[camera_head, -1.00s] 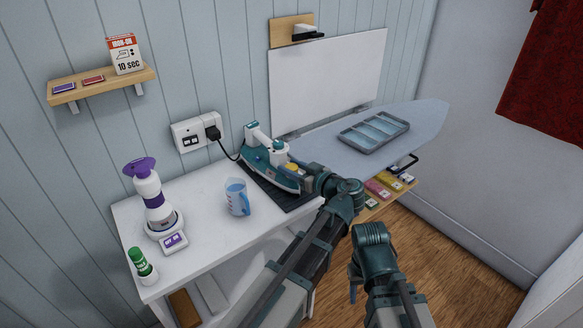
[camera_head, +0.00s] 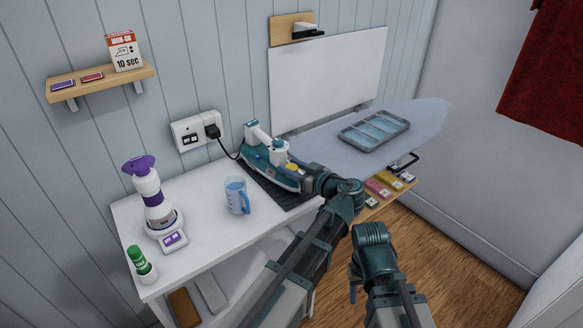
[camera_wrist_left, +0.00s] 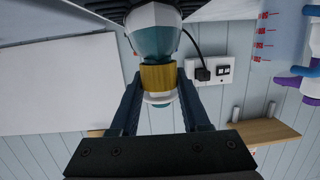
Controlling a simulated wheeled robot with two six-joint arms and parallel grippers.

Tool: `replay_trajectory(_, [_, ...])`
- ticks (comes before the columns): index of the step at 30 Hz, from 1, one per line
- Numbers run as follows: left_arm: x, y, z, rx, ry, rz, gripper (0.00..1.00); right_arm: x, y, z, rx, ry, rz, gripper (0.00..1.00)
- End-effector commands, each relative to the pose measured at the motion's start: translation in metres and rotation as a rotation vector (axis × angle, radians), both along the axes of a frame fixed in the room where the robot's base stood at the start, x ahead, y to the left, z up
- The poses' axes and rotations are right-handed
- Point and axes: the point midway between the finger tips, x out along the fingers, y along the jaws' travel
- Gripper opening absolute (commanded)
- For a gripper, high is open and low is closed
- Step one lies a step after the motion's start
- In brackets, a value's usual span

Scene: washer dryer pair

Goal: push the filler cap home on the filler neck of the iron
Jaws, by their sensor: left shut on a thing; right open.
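The teal and white iron (camera_head: 275,167) lies on a dark mat on the white counter, its cord running to the wall socket. A yellow filler cap (camera_head: 292,167) shows at the end of the iron nearest my left gripper (camera_head: 300,171). In the left wrist view, the cap (camera_wrist_left: 158,77) is between the two fingers of my left gripper (camera_wrist_left: 159,86), which is shut on it. The cap lies against the rounded teal and white end of the iron (camera_wrist_left: 154,38); the filler neck is hidden, and I cannot tell how far on the cap sits. My right gripper (camera_head: 354,286) is open, low and apart from the counter.
A measuring jug (camera_head: 237,196) stands left of the iron. A purple-topped spray bottle (camera_head: 152,195) and a green-capped bottle (camera_head: 140,264) stand further left. Behind my arms is an ironing board (camera_head: 425,118) with a grey tray (camera_head: 374,130). Bare counter lies around the jug.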

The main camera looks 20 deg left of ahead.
Motion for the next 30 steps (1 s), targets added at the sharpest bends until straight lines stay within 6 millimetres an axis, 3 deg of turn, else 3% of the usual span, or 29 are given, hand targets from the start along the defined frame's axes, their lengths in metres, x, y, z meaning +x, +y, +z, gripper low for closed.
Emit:
replay_trajectory(18, [0.0,-0.0001,-0.0013,0.0,0.0,0.0,0.0,0.0,0.0,-0.0012,0.0,0.0,0.0,0.5])
replay_trajectory(19, [0.0,-0.0001,-0.0013,0.0,0.0,0.0,0.5,0.0,0.0,-0.0012,0.0,0.0,0.0,0.5])
replay_trajectory(24, [0.0,0.0,-0.0013,0.0,0.0,0.0,0.81,0.0,0.0,-0.0012,0.0,0.0,0.0,0.5])
replay_trajectory(30, [0.0,0.0,-0.0012,0.0,0.0,0.0,0.81,0.0,0.0,-0.0012,0.0,0.0,0.0,0.5])
